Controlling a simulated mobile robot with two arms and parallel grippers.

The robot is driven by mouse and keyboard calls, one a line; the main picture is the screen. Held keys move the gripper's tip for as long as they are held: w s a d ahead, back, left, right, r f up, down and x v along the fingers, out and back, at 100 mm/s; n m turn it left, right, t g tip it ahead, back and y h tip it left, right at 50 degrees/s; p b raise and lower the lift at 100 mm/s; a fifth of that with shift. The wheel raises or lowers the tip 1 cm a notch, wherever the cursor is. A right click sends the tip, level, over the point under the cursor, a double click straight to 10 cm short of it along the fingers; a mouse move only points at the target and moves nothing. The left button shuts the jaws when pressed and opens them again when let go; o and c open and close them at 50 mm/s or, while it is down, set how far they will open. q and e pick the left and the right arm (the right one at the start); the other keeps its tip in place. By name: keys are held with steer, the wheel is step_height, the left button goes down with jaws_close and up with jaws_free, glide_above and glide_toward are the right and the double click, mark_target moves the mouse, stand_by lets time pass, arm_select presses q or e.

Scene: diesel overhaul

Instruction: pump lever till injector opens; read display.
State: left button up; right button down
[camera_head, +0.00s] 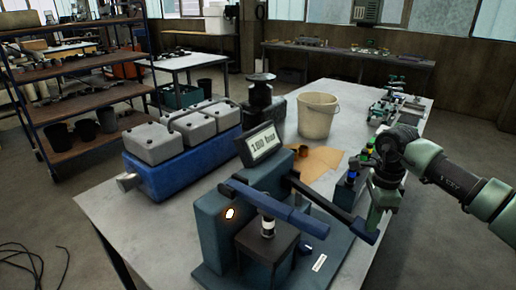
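The injector tester (212,222) is a blue-grey stand on the near end of the table. Its tilted display (263,144) seems to read "180 bar". A dark lever (328,205) slopes down to the right from the stand, toward my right gripper. A second blue bar (290,213) crosses in front, above an injector-like part (267,222) with a white band over a dark block. My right gripper (374,222) points down at the lever's outer end. Its fingers overlap the lever there; I cannot tell whether they grip it. My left gripper is not in view.
A blue engine block (183,170) with grey covers stands at left on the table (135,235). A beige bucket (317,116), an orange-brown cloth (322,160) and small coloured parts (352,172) lie behind the tester. A shelf rack (75,77) stands far left.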

step_height(320, 180, up, 8)
steer(key=p, duration=0.5)
steer(key=shift+r, duration=0.15)
step_height(320, 180, up, 4)
steer(key=p, duration=0.2)
steer(key=shift+p, duration=0.35)
stand_by(0.3)
steer(key=shift+d, duration=0.1)
stand_by(0.5)
